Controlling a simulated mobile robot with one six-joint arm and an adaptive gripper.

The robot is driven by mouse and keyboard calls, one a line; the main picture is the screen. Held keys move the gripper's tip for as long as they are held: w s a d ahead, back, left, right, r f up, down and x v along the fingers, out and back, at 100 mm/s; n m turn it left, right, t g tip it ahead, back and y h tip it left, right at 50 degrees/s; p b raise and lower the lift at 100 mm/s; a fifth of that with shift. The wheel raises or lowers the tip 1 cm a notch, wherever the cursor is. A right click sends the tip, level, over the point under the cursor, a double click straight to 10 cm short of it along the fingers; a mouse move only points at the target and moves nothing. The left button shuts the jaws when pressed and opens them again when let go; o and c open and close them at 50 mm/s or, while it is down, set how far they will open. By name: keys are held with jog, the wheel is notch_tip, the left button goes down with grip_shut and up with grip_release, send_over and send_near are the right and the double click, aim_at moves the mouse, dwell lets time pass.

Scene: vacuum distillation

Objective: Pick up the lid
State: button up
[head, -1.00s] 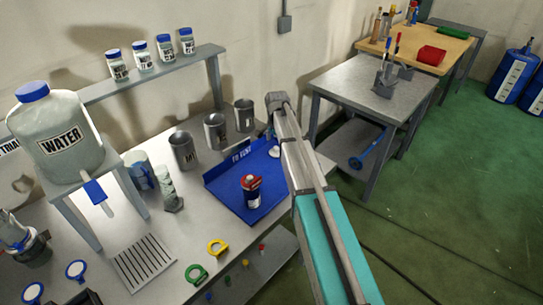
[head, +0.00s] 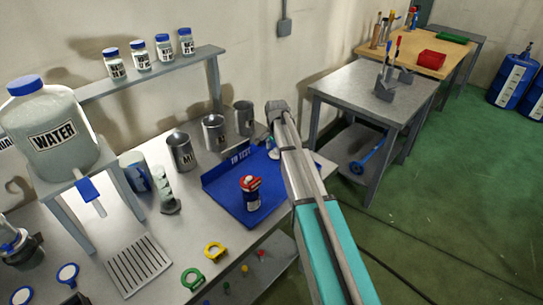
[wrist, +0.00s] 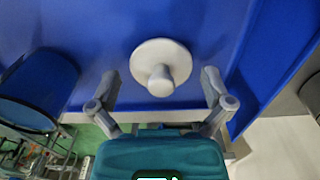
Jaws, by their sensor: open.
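The lid (wrist: 147,53) is a pale round disc with a knob at its centre. In the wrist view it lies against the blue tray (wrist: 220,20), just ahead of my gripper. My gripper (wrist: 160,79) is open, with one finger on each side of the lid's knob and a gap on both sides. It holds nothing. In the head view my arm reaches over the right part of the blue tray (head: 222,181) and partly covers the area around the lid.
A dark can with a red top (head: 250,193) stands on the tray. Metal beakers (head: 181,152) stand behind it. A water jug (head: 50,135) is on a stand at left. A grey side table (head: 365,90) stands to the right, with green floor beyond.

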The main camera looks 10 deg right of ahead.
jog(key=shift+s, duration=0.1)
jog(key=c, duration=1.2)
jog(key=shift+c, duration=0.4)
